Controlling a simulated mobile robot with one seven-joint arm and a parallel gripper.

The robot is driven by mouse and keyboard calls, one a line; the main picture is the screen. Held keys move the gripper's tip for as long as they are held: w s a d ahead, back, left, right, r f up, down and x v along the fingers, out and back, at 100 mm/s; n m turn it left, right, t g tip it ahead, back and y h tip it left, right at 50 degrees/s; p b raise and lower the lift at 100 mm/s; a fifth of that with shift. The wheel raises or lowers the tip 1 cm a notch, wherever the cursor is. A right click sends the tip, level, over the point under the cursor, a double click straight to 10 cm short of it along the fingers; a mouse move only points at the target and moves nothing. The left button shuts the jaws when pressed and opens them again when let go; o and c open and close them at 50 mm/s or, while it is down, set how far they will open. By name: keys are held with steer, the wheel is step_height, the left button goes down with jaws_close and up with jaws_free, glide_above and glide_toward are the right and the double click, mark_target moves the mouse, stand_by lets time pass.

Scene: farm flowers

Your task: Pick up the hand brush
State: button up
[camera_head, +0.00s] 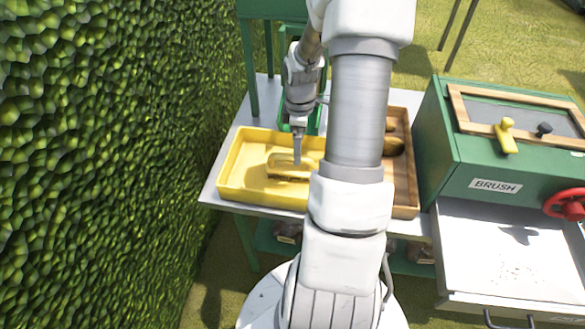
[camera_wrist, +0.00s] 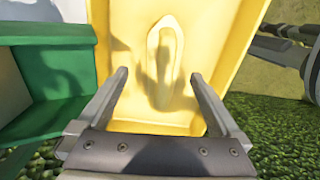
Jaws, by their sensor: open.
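The hand brush (camera_head: 285,168) looks yellow and lies in a yellow tray (camera_head: 240,182) on the table. In the wrist view the brush (camera_wrist: 166,40) is a long narrow yellow shape on the floor of the tray (camera_wrist: 215,50), with its length running away from me. My gripper (camera_head: 297,160) points down over the tray, at the brush. In the wrist view my gripper (camera_wrist: 160,76) is open, with one finger on each side of the brush's near part and nothing between them. A shadow falls over the brush. I cannot tell the exact height gap.
A wooden tray (camera_head: 404,195) with dark yellow items stands right of the yellow tray, partly behind my arm. Further right is a green box (camera_head: 470,165) labelled BRUSH with a red wheel (camera_head: 567,204). A hedge (camera_head: 100,150) rises close on the left.

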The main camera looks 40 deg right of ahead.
step_height(320, 180, down, 3)
steer(key=shift+f, duration=0.1)
steer(key=f, duration=0.2)
steer(key=f+b, duration=0.1)
steer(key=f, duration=0.1)
steer(key=shift+s+a, duration=0.2)
steer(key=shift+a, duration=0.2)
steer(key=shift+f, duration=0.6)
steer(key=c, duration=1.4)
step_height(320, 180, up, 10)
steer(key=shift+r+p, duration=0.1)
steer(key=shift+p, duration=0.65)
